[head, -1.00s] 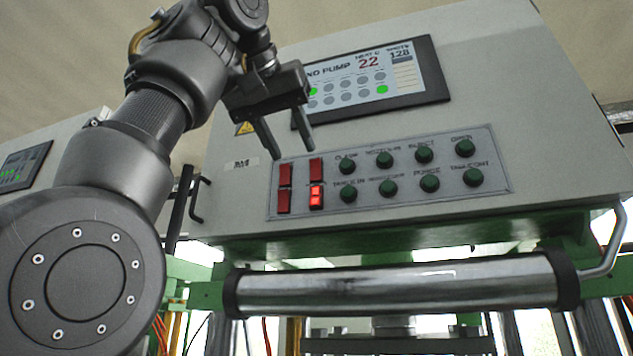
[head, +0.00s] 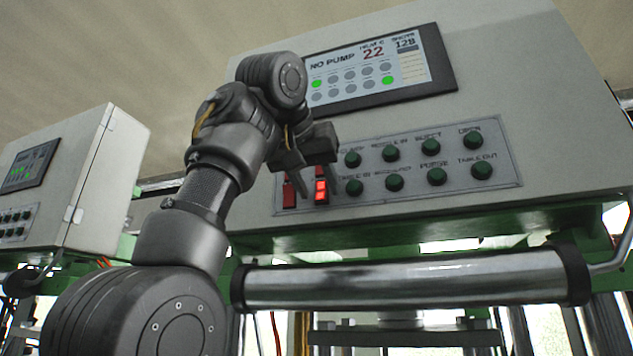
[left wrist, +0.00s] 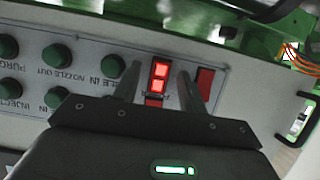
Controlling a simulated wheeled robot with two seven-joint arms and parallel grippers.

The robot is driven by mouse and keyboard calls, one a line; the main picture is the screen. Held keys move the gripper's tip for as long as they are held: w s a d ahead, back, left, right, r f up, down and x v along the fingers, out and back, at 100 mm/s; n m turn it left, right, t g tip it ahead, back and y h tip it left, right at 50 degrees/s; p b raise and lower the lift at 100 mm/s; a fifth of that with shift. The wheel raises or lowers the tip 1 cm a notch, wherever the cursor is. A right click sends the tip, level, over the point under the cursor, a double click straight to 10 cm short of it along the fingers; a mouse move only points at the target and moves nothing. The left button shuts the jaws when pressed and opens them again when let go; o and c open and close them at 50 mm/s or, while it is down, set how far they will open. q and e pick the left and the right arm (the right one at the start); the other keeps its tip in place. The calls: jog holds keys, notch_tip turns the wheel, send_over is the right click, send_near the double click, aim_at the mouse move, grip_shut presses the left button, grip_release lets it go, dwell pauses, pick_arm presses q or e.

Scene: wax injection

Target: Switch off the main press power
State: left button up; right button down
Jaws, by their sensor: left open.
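The red lit rocker switch (head: 321,190) is on the control panel of the press, in its right column of red switches. It glows red and also shows in the left wrist view (left wrist: 159,77). The label near it is not readable. My left gripper (head: 319,194) is open in front of the panel, with one finger on each side of the lit switch. In the left wrist view its fingers (left wrist: 157,84) flank the switch with gaps. I cannot tell whether they touch the panel. An unlit red switch (head: 289,195) is just left. My right gripper is not in view.
Several dark green buttons (head: 395,183) fill the panel to the right. A lit screen (head: 380,68) reading NO PUMP is above. A thick chrome bar (head: 410,279) crosses below the panel. A second grey cabinet (head: 105,180) stands at left.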

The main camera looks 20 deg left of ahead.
pick_arm(q)
jog(key=shift+w+a, duration=0.1)
jog(key=shift+w, duration=0.05)
grip_shut()
jog(key=f+t+b, duration=0.1)
jog(key=b, duration=0.2)
jog(key=t+b, duration=0.2)
jog(key=b, duration=0.1)
jog(key=shift+f+b, duration=0.35)
jog(key=shift+f, duration=0.05)
jog(key=shift+r+t+b, duration=0.15)
jog(key=shift+t+b, duration=0.15)
jog(key=shift+t, duration=0.3)
jog(key=shift+r, duration=0.1)
